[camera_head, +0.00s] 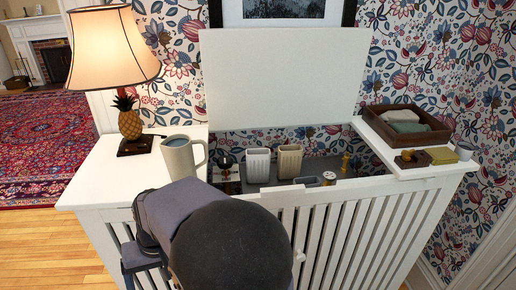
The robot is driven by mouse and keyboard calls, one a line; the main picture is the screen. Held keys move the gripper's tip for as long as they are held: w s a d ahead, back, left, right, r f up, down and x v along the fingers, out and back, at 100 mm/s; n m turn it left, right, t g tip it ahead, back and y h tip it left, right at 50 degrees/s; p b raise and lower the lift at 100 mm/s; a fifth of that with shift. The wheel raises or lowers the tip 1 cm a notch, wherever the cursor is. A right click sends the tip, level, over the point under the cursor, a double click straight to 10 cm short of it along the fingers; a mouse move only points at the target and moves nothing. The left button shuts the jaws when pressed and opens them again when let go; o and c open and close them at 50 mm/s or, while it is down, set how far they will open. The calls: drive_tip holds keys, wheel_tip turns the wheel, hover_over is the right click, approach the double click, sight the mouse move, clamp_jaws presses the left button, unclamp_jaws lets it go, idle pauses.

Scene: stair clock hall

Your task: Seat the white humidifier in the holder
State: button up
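A white ribbed, upright container (258,166) stands inside the open cabinet and may be the white humidifier; its lower part meets the cabinet floor. A similar cream ribbed container (290,162) stands just to its right, apart from it. A low grey open-topped piece (307,181) sits in front of the cream one, partly hidden by the cabinet's front edge; I cannot tell if it is the holder. My arm fills the lower middle, bending left and down in front of the cabinet. My gripper's fingers do not show.
The white slatted cabinet (345,235) has its lid (285,75) raised. A brown tray (372,116) with folded cloths and small items occupy the right. Small knobbed objects (345,163) stand inside.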

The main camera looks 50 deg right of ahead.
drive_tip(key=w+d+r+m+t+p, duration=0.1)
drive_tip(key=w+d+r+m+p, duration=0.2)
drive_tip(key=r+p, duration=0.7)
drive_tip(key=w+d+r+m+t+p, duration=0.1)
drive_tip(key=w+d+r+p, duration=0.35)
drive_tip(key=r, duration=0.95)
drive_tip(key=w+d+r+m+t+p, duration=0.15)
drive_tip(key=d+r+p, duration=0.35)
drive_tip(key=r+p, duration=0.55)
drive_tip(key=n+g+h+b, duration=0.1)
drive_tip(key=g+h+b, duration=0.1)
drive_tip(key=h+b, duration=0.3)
approach(258, 152)
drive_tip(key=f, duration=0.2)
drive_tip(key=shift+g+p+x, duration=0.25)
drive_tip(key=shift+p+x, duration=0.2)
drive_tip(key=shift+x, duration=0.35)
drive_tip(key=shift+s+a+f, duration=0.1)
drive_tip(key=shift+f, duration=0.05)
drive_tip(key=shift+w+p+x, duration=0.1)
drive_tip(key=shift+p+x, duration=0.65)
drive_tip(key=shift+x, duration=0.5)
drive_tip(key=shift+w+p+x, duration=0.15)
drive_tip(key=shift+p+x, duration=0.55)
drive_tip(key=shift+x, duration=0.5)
